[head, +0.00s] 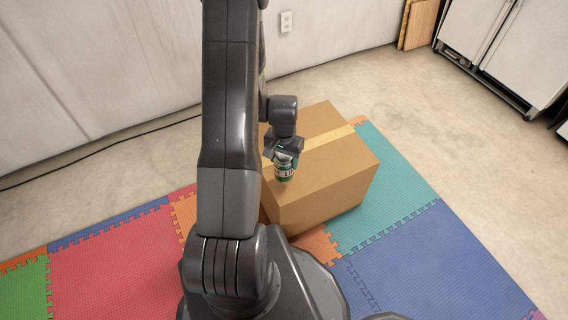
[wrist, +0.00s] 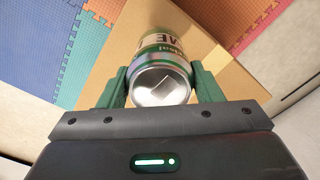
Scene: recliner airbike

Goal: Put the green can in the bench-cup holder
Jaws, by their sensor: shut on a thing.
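The green can (head: 284,168) is green and white with a silver top. In the head view it is at the top of the cardboard box, near the box's left corner. In the wrist view the can (wrist: 163,66) sits between the two green fingers of my gripper (wrist: 163,88), which is shut on it. My gripper also shows in the head view (head: 283,154), above the box. I cannot tell whether the can still touches the box. No bench-cup holder shows in either view.
The closed cardboard box (head: 335,165) with a tape strip stands on coloured foam mats (head: 440,250). A wall with an outlet (head: 286,22) is behind. White cabinets (head: 500,45) stand at the upper right, wooden boards (head: 420,22) beside them. The concrete floor between is open.

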